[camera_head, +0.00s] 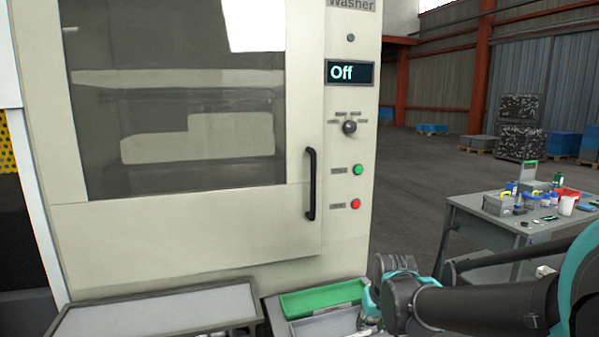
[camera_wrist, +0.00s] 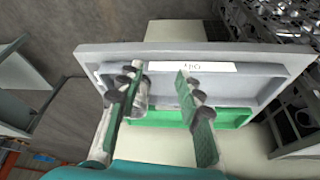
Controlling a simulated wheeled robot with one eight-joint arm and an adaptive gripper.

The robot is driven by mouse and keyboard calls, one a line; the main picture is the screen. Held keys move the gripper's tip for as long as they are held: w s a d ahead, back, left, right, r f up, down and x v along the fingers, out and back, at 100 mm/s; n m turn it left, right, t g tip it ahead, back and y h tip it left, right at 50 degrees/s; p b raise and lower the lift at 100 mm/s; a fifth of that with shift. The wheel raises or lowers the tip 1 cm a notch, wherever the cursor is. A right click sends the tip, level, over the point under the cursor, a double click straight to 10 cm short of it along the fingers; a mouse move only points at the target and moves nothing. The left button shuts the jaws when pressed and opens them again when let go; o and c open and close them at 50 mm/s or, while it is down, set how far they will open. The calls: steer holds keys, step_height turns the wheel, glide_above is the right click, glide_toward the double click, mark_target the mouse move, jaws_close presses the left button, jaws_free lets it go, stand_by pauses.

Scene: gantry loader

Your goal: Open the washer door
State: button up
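The washer (camera_head: 190,235) is a tall cream machine at the left and centre of the head view. Its door (camera_head: 175,100) has a large dark window and appears shut. A black vertical bar handle (camera_head: 311,184) sits on the door's right side. My gripper (camera_head: 372,302) is low and to the right of the handle, apart from it, near the trays in front of the washer. In the wrist view my gripper's two fingers (camera_wrist: 160,70) are spread, with nothing seen between their tips. The handle is not in the wrist view.
A display (camera_head: 350,72) reads "Off" above a knob (camera_head: 349,127), a green button (camera_head: 358,169) and a red button (camera_head: 356,204). A grey tray (camera_wrist: 270,80) and green tray (camera_wrist: 160,117) lie below my gripper. A cluttered table (camera_head: 470,205) stands right.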

steer(key=w+a+r+n, duration=0.1)
steer(key=w+a+r, duration=0.2)
steer(key=w+r, duration=0.8)
steer(key=n+y, duration=0.2)
steer(key=n, duration=0.2)
glide_toward(315, 177)
steer(key=x, duration=1.2)
jaws_close()
